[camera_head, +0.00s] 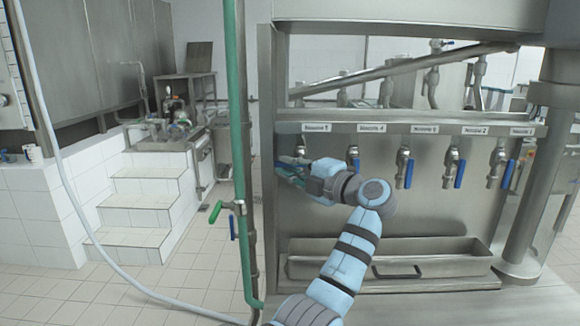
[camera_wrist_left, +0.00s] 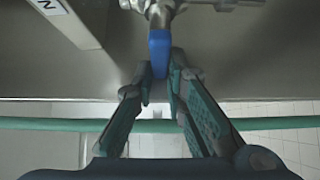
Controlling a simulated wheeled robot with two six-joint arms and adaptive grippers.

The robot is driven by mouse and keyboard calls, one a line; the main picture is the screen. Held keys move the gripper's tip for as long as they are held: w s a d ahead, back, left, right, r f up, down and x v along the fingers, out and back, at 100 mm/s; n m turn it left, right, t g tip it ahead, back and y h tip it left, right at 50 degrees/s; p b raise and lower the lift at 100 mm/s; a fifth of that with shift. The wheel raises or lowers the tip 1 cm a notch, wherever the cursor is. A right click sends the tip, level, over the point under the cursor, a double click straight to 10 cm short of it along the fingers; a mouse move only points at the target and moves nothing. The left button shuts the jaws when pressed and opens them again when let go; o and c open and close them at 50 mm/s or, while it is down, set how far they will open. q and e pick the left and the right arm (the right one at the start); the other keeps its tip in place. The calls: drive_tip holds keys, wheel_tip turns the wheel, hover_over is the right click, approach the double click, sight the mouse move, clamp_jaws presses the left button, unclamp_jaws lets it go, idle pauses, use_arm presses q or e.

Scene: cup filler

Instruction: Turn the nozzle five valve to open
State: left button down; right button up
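The nozzle five valve (camera_head: 300,148) sits under the leftmost label on the steel panel, partly covered by my left gripper. Its blue handle (camera_wrist_left: 160,50) shows in the left wrist view, attached to a metal valve body at the top. My left gripper (camera_head: 287,167) is at this handle in the head view. In the left wrist view its two green-padded fingers (camera_wrist_left: 160,72) stand apart, with the lower end of the handle between their tips. Whether the pads touch the handle is not clear. My right gripper is not in view.
The nozzle four valve (camera_head: 353,154) and the nozzle three valve (camera_head: 403,166) hang to the right, with others beyond. A green vertical pipe (camera_head: 240,110) stands close on the left. A steel trough (camera_head: 440,247) lies below the nozzles.

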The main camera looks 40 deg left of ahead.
use_arm(q)
drive_tip(key=shift+r, duration=0.15)
idle(0.5)
drive_tip(key=shift+n+h+p, duration=0.3)
drive_tip(key=shift+p, duration=0.05)
drive_tip(key=shift+w+d+f+n+t+h+b, duration=0.35)
drive_tip(key=shift+n+t+h+b, duration=0.4)
drive_tip(key=shift+n+h+b, duration=0.9)
drive_tip(key=shift+w+d+f+n+t+h+b, duration=0.4)
drive_tip(key=shift+n+t+h, duration=0.6)
drive_tip(key=shift+h, duration=1.35)
drive_tip(key=shift+w+d+f+n+t+h+b, duration=0.15)
drive_tip(key=shift+f+n+t+h+b, duration=0.4)
drive_tip(key=shift+n+h+b, duration=1)
drive_tip(key=shift+h+p, duration=0.35)
drive_tip(key=shift+h, duration=0.1)
drive_tip(key=c, duration=1.6)
unclamp_jaws()
